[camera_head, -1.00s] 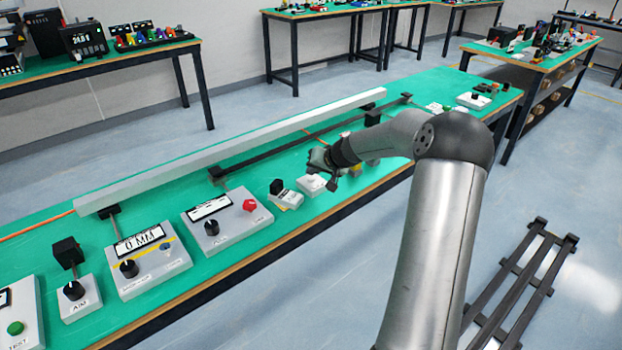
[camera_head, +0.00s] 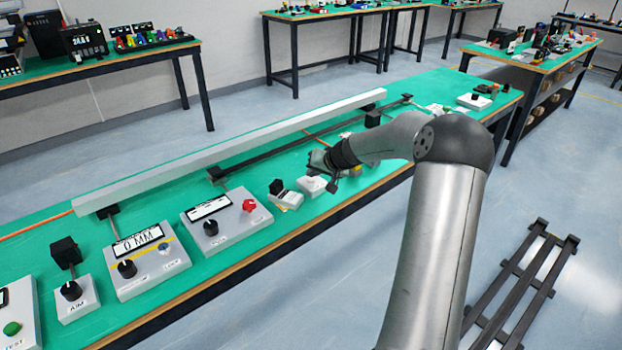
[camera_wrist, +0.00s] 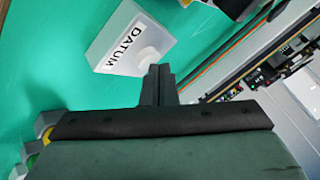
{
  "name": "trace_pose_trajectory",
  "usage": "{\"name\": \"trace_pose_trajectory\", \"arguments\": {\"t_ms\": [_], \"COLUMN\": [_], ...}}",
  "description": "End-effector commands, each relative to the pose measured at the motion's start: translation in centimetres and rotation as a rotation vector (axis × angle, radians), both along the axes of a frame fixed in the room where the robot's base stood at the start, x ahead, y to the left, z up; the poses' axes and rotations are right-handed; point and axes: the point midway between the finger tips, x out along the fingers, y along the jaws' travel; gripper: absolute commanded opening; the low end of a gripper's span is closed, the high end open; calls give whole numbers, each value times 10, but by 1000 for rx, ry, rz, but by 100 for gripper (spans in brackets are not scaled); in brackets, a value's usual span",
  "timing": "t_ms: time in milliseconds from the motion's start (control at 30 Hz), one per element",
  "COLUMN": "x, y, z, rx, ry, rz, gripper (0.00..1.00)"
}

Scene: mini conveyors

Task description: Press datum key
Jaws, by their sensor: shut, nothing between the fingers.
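The datum box (camera_wrist: 118,38) is a small white block with a "DATUM" label in the wrist view. Its round white key (camera_wrist: 149,58) is at the box's near right corner, partly hidden behind the fingertips. My gripper (camera_wrist: 158,72) is shut and empty, with its fingertips right at the key's edge in the picture. I cannot tell whether they touch it. In the head view my gripper (camera_head: 331,182) is low over the green bench, beside a small white box (camera_head: 312,186).
The green bench (camera_head: 140,205) carries a display box reading "0 MM" (camera_head: 142,258), a box with a red knob (camera_head: 228,222) and an "AIM" knob box (camera_head: 73,298). A long grey rail (camera_head: 235,150) runs along the back. Bare green surface lies left of the datum box.

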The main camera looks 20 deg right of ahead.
Motion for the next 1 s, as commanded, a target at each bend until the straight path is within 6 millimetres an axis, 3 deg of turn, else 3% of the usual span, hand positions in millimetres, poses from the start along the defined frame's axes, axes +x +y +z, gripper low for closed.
{"name": "trace_pose_trajectory", "arguments": {"t_ms": [433, 1000], "x": [0, 0], "y": [0, 0], "z": [-1, 15], "rx": [0, 0], "ry": [1, 1], "rz": [1, 1], "gripper": [0, 0]}}
